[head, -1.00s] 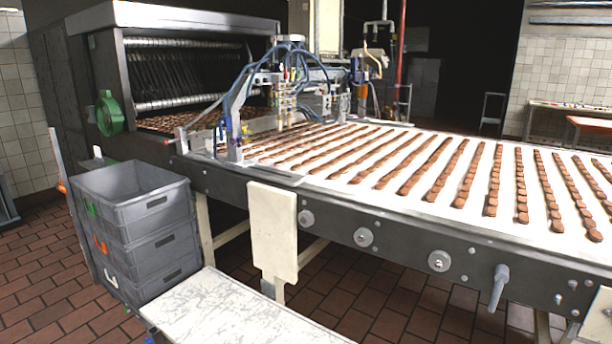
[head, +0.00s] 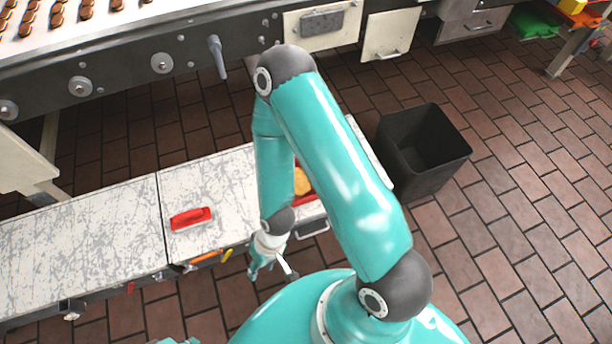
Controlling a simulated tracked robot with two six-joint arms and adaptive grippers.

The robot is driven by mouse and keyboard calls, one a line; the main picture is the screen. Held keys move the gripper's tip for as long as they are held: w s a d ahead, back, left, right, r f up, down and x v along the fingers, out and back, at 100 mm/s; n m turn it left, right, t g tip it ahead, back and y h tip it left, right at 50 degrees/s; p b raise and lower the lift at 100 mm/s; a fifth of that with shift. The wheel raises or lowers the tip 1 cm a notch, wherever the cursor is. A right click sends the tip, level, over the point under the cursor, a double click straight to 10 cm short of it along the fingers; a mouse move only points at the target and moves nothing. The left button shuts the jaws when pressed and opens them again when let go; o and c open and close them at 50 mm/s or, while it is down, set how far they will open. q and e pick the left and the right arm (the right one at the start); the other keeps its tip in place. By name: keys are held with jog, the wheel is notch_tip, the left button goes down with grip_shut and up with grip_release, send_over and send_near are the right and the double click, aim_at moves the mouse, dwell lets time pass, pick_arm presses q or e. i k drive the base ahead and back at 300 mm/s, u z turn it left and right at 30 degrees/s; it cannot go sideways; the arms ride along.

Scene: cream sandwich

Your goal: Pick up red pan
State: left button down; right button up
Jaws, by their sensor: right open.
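A small red object (head: 191,218) lies flat on the scratched white bench (head: 200,180). A second red item, like a tray (head: 308,198), shows beside my right arm with something yellow-orange (head: 301,181) in it; the arm hides part of it. I cannot tell for sure which of these is the red pan. My right gripper (head: 270,271) hangs at the bench's front edge, pointing down. It is open and empty, to the right of and nearer to me than the small red object, and apart from it. My left gripper is not in view.
A black bin (head: 424,150) stands on the tiled floor right of my right arm. The conveyor (head: 120,75) runs behind the bench. Orange-handled items (head: 205,256) sit along the bench's front edge. The left bench top is clear.

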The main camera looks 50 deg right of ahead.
aim_at(304, 193)
jog(key=u, duration=1.45)
jog(key=i, duration=0.1)
jog(key=z, duration=2.85)
jog(key=k, duration=1)
jog(key=z, duration=0.15)
jog(key=i, duration=0.8)
jog(key=u, duration=0.05)
